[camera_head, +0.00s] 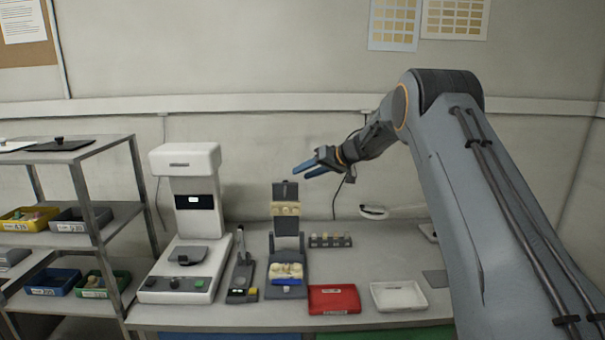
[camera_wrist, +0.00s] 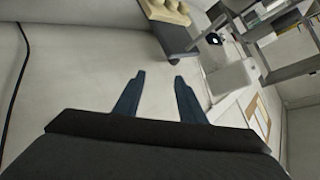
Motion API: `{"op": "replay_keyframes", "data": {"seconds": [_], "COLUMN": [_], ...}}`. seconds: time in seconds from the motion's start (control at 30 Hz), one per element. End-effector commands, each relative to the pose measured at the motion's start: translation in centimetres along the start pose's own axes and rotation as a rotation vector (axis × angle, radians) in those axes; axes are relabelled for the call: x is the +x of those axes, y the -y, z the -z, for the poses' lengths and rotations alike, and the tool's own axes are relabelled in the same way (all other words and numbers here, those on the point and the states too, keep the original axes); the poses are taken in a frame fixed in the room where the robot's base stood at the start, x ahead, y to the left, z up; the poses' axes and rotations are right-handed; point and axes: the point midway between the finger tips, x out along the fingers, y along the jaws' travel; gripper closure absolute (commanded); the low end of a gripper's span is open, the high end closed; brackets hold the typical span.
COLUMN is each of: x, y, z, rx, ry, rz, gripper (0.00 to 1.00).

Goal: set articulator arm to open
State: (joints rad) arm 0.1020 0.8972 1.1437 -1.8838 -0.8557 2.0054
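The articulator (camera_head: 287,243) stands on the bench in the head view. Its upper arm (camera_head: 285,194) is raised upright, with a cream dental cast on it. A second cast (camera_head: 286,271) sits on the blue-grey base below. My gripper (camera_head: 306,170) is in the air just to the right of the top of the raised arm, pointing left. Its blue fingers are apart and empty. In the wrist view the fingers (camera_wrist: 160,80) are spread with nothing between them. Part of the articulator arm with its cast (camera_wrist: 175,30) shows beyond them at the top, apart from the fingers.
A white scanner-like machine (camera_head: 193,225) and a small upright tool stand (camera_head: 242,268) are left of the articulator. A red tray (camera_head: 334,311), a white tray (camera_head: 398,308) and a small block rack (camera_head: 330,241) are to its right. Metal shelves (camera_head: 105,230) stand far left.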

Motion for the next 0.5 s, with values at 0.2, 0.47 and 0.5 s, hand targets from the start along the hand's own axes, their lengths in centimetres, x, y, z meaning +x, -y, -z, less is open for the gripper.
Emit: {"op": "replay_keyframes", "data": {"seconds": [0.2, 0.47, 0.5], "x": [-1.3, -2.8, -3.0], "y": [-0.1, -0.3, -0.3], "z": [0.7, 1.5, 1.6], "rx": [0.001, 0.002, 0.001], "ry": [-0.001, -0.001, -0.001], "rz": [0.0, 0.0, 0.0], "gripper": [0.63, 0.63, 0.63]}}
